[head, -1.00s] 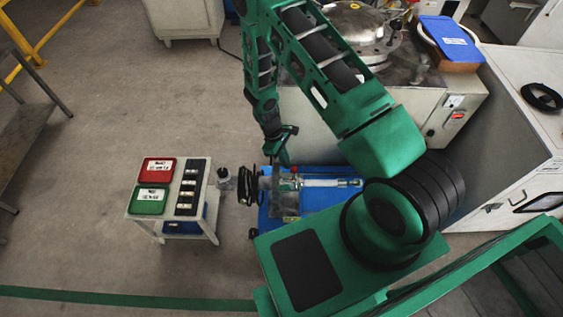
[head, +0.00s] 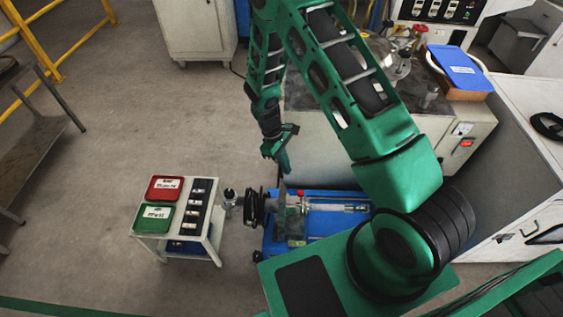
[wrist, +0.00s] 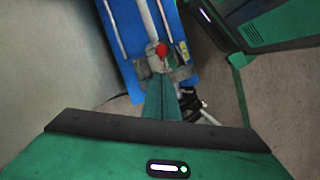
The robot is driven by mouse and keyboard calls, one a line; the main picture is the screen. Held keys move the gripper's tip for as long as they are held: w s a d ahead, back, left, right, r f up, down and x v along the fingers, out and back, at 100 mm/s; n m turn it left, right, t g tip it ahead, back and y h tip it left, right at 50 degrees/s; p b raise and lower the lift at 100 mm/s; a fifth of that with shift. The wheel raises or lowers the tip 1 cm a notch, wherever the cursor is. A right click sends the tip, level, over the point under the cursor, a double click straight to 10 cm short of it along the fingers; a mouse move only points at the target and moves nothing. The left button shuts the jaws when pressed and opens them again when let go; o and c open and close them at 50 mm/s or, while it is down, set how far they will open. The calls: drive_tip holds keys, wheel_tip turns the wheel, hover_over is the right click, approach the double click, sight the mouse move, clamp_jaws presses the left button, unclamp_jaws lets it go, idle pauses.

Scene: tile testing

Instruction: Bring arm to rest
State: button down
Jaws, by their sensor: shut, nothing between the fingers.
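My green arm hangs from the top of the head view, with its elbow bent and the forearm pointing down. My gripper (head: 282,160) is at its lower end, shut and empty, above the blue testing bench (head: 325,194). In the wrist view my gripper (wrist: 161,98) shows as narrow green fingers close together, pointing toward a red knob (wrist: 161,49) on the bench (wrist: 123,45). The fingers look apart from the bench fittings, though the exact gap is hard to tell.
A white stand (head: 150,246) with a red tray (head: 165,188), a green tray (head: 153,218) and a black slotted strip is at left. A grey machine cabinet (head: 455,140) stands behind the bench. Open floor (head: 120,110) lies at left.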

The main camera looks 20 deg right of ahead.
drive_tip(key=shift+r, duration=0.2)
drive_tip(key=s+d+r+m, duration=0.2)
drive_tip(key=d+r, duration=0.2)
drive_tip(key=r, duration=0.5)
drive_tip(key=s+d+r+m+t+y, duration=0.1)
drive_tip(key=s+d+r+m, duration=0.2)
drive_tip(key=d+r, duration=0.35)
drive_tip(key=s+d+r+m, duration=0.2)
drive_tip(key=d+r, duration=0.1)
drive_tip(key=r, duration=0.8)
drive_tip(key=s+d+r+m+t, duration=0.1)
drive_tip(key=s+r+m, duration=0.2)
drive_tip(key=s+r, duration=0.3)
drive_tip(key=s+d+r+m+t+y, duration=0.1)
drive_tip(key=s+r+m, duration=0.3)
drive_tip(key=s, duration=1.2)
drive_tip(key=shift+d+r+m+y, duration=0.3)
drive_tip(key=shift+d+r, duration=0.25)
drive_tip(key=shift+r, duration=0.35)
drive_tip(key=shift+w+f, duration=0.25)
drive_tip(key=shift+w, duration=0.35)
